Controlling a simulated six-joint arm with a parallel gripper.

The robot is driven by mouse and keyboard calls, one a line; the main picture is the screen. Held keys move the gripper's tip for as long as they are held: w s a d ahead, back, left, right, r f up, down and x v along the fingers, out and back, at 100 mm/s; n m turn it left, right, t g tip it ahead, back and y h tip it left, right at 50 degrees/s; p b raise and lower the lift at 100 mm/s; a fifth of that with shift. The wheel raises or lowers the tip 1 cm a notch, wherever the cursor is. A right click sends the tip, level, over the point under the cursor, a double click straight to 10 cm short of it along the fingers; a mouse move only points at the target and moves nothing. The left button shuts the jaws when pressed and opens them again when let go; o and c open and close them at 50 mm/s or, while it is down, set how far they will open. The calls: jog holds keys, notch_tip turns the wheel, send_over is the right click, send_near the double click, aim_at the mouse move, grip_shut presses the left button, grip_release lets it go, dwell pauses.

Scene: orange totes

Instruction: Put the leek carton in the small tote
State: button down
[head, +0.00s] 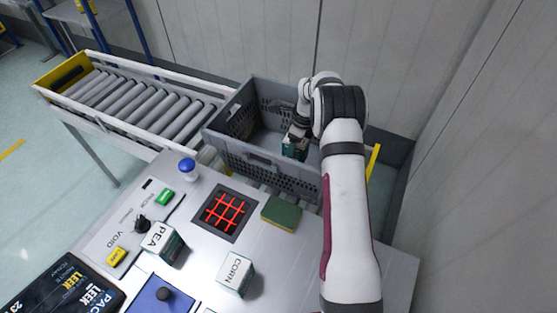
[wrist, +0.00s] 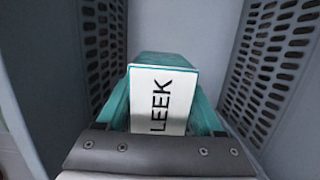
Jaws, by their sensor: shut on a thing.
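The leek carton (wrist: 165,98) is a small box with a white face lettered LEEK and teal sides. My gripper (wrist: 165,115) is shut on it, with teal fingers on both sides of the carton in the wrist view. In the head view the gripper (head: 295,142) holds the carton (head: 294,150) inside the grey tote (head: 262,165), toward its right side. The tote has perforated walls and stands behind the work table. I cannot tell whether the carton touches the tote floor.
A pea carton (head: 163,243) and a corn carton (head: 235,273) stand on the table (head: 200,262). A green and yellow sponge (head: 281,213) lies near the tote. A roller conveyor (head: 145,100) runs to the left. A blue-capped jar (head: 188,169) stands at the table's back edge.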

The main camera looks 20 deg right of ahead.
jog(key=w+a+f, duration=0.1)
jog(key=a, duration=0.1)
jog(key=w+a+f, duration=0.2)
jog(key=a, duration=0.1)
jog(key=w+a+f, duration=0.2)
jog(key=shift+w+a+f, duration=0.2)
jog(key=shift+f, duration=0.05)
jog(key=shift+w+a+f, duration=0.1)
jog(key=shift+a+f, duration=0.05)
jog(key=shift+f, duration=0.9)
jog(key=shift+w+a+f, duration=0.1)
jog(key=shift+f, duration=0.95)
jog(key=shift+f, duration=0.1)
grip_release()
jog(key=r, duration=0.4)
jog(key=s+d+r, duration=0.1)
jog(key=r, duration=0.7)
jog(key=shift+s+d, duration=0.15)
jog(key=shift+r, duration=0.15)
